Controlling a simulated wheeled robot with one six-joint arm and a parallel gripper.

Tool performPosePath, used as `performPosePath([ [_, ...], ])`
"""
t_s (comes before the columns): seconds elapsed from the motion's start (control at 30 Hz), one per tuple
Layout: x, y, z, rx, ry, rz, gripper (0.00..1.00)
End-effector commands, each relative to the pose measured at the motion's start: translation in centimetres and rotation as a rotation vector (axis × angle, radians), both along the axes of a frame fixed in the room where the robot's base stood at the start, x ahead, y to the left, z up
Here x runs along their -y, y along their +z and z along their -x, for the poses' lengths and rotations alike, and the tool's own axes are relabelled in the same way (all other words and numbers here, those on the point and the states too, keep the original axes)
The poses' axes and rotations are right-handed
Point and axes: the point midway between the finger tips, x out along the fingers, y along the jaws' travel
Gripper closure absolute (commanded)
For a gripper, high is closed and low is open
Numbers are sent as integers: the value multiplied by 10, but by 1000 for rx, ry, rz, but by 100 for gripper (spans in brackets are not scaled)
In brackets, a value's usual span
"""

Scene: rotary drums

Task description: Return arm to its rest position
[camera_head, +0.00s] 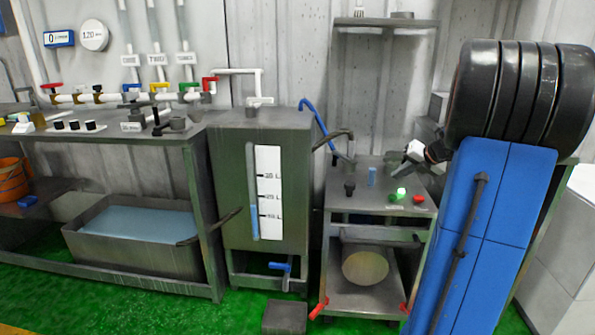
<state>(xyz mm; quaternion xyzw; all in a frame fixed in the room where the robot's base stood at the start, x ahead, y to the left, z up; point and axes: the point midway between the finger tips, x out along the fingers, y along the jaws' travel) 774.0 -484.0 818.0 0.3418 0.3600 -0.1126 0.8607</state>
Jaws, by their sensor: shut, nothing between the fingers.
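My arm fills the right side of the view, with a blue link and a large ribbed black joint. What looks like my gripper (404,166) shows small beyond the arm, just left of the black joint. It is shut with nothing held in it. It appears above the right part of a metal cart (340,209), near the green and red buttons on the cart's top. The joint hides part of the wrist. I cannot tell the exact height of the gripper over the cart.
A grey tank (225,190) with a level scale stands left of the cart. A bench (60,135) with valves, a water basin (130,258) and an orange bucket (13,180) is at left. A shelf (385,23) hangs above the cart.

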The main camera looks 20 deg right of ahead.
Motion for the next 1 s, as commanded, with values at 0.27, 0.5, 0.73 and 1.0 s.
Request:
performPosePath([
  [0.27,-32,5,-1,-11,119,89,100],
  [0.5,-152,13,15,-39,629,460,100],
  [0.73,-256,11,58,-25,1181,845,100],
  [1.0,-345,-2,129,47,1829,1286,100],
])
